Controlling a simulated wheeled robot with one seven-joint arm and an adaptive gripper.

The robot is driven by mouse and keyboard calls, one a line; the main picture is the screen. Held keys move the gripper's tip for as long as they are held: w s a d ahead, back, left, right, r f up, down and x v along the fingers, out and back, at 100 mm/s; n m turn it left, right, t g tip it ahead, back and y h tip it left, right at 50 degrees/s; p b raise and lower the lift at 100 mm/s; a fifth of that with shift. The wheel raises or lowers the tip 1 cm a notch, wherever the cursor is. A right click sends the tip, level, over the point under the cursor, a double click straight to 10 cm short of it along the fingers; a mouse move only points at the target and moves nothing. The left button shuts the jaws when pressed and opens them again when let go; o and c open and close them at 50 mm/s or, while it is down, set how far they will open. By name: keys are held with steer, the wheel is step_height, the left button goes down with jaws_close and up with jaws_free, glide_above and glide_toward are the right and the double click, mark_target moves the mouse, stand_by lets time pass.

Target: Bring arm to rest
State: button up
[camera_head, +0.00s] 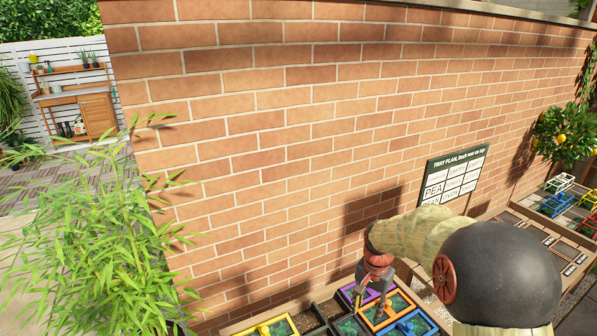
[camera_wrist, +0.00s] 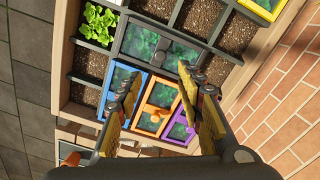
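My gripper (camera_wrist: 158,88) is open in the wrist view, its two fingers well apart with nothing between them. It hangs above a wooden planter (camera_wrist: 62,78) divided into compartments. Under the fingers lie an orange-framed pane (camera_wrist: 158,108), a blue-framed pane (camera_wrist: 122,80) and a purple-framed pane (camera_wrist: 180,131). In the head view my gripper (camera_head: 373,285) is low over the same bed, near the purple frame (camera_head: 346,293) and the orange frame (camera_head: 381,322). My arm is stretched out over the bed and hides part of it.
A brick wall (camera_head: 260,140) runs close behind the planter. A tray plan sign (camera_head: 454,178) stands at the wall. A leafy green plant (camera_wrist: 98,22) fills one compartment; others hold bare soil (camera_wrist: 200,18). Bamboo (camera_head: 100,235) stands at left. More coloured frames (camera_head: 558,205) lie at right.

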steer(key=s+a+r+n+t, duration=0.2)
steer(key=s+r+n, duration=0.2)
steer(key=s+r, duration=0.6)
steer(key=s+a+r+n+t, duration=0.3)
steer(key=s+r, duration=0.8)
steer(key=s, duration=0.5)
steer(key=shift+s+a+r+n+t, duration=0.3)
steer(key=shift+s+n, duration=0.1)
steer(key=shift+n, duration=0.3)
steer(key=shift+f, duration=0.1)
